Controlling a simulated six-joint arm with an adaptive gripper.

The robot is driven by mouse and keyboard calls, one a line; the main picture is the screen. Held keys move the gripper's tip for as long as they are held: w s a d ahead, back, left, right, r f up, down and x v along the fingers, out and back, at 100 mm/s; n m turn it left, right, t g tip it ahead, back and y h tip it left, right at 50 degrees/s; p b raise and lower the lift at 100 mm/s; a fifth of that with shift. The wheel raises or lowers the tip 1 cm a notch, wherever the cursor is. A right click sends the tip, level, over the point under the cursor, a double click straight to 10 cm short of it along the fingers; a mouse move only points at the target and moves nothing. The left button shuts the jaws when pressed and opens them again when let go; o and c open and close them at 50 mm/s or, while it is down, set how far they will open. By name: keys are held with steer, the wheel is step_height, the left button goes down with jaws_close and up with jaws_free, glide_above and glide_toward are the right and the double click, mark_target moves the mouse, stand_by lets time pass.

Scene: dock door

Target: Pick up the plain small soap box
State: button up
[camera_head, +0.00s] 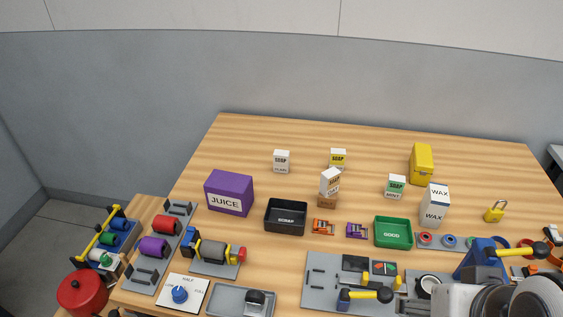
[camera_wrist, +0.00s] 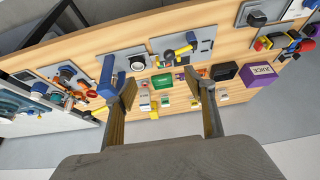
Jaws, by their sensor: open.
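The plain soap box (camera_head: 281,162) is a small white box with dark lettering, standing upright on the table behind the gap between the juice box and the scrap bin. It seems to be the small pale box (camera_wrist: 223,97) in the wrist view, just beyond the right finger, but its label cannot be read there. My gripper (camera_wrist: 162,88) is open and empty, its two fingers wide apart, high above the table and away from the box. Other soap boxes stand to the right: one with a yellow top (camera_head: 338,158), one with a brown lower part (camera_head: 330,182), and one with green (camera_head: 396,187).
A purple juice box (camera_head: 228,194), a black scrap bin (camera_head: 285,217) and a green bin (camera_head: 394,232) stand nearer. A white wax box (camera_head: 435,205) and a yellow box (camera_head: 421,164) are to the right. The table behind and left of the plain box is clear.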

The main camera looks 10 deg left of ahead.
steer(key=shift+w, duration=0.1)
steer(key=w+a+r+n+t+y, duration=0.15)
steer(key=w+a, duration=0.35)
steer(key=w, duration=0.5)
steer(key=w+a+r+t+y, duration=0.1)
steer(key=w+a+r+y, duration=0.15)
steer(key=w+a, duration=0.5)
steer(key=t+h, duration=0.1)
steer(key=t, duration=0.3)
glide_above(280, 156)
steer(key=s+d, duration=0.5)
steer(key=s, duration=0.4)
step_height(280, 156, down, 8)
steer(key=w+a+f+h, duration=0.1)
steer(key=f, duration=0.3)
steer(key=w+a+f+m+t+h, duration=0.1)
steer(key=a+f, duration=0.1)
steer(key=f, duration=0.2)
steer(key=w+a+f+h, duration=0.1)
steer(key=a+f, duration=0.1)
steer(key=f, duration=0.2)
steer(key=shift+w+f+m+t, duration=0.25)
steer(key=shift+f, duration=0.05)
steer(key=shift+w, duration=0.1)
steer(key=shift+x, duration=1.2)
